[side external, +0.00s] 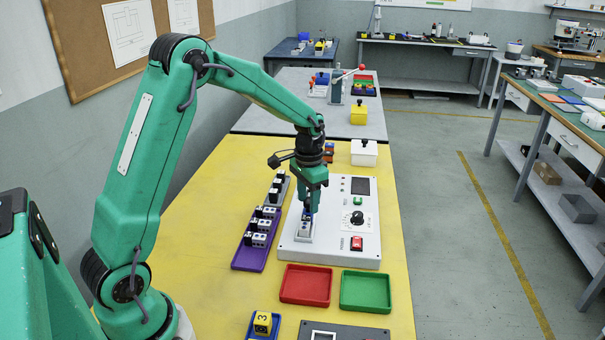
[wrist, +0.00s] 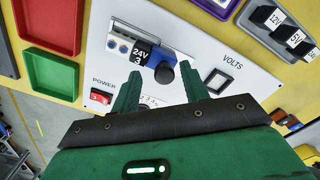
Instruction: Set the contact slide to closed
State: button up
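The contact slide shows in the wrist view as a round black knob (wrist: 164,73) on a rail, just beside a black and white module (wrist: 140,53) marked "24V 3". The module sits in a holder on the white panel (wrist: 120,40). I cannot tell whether the slide touches the module. My gripper (wrist: 159,70) is open, one green finger on each side of the knob; contact with it is unclear. In the side external view, my gripper (side external: 308,207) points down over the holder (side external: 303,232) on the panel's left part and hides the knob.
The panel also carries a red power switch (side external: 356,243), a black dial (side external: 357,218) and a dark display (side external: 360,186). A purple tray (side external: 240,262) of modules lies left. Empty red (side external: 305,285) and green (side external: 366,292) trays lie in front. A white box (side external: 364,153) stands behind.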

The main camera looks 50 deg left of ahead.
aim_at(307, 204)
jog(key=shift+r, duration=0.15)
notch_tip(307, 204, up, 7)
jog(key=shift+r, duration=0.3)
dwell(0.4)
jog(key=s+d+r+t, duration=0.2)
jog(key=s+d+r, duration=0.4)
jog(key=s+r, duration=0.3)
jog(key=s+d+f+n+t, duration=0.1)
jog(key=s+d+t, duration=0.2)
jog(key=s, duration=1.1)
jog(key=shift+d+t, duration=0.3)
jog(key=shift+d, duration=0.25)
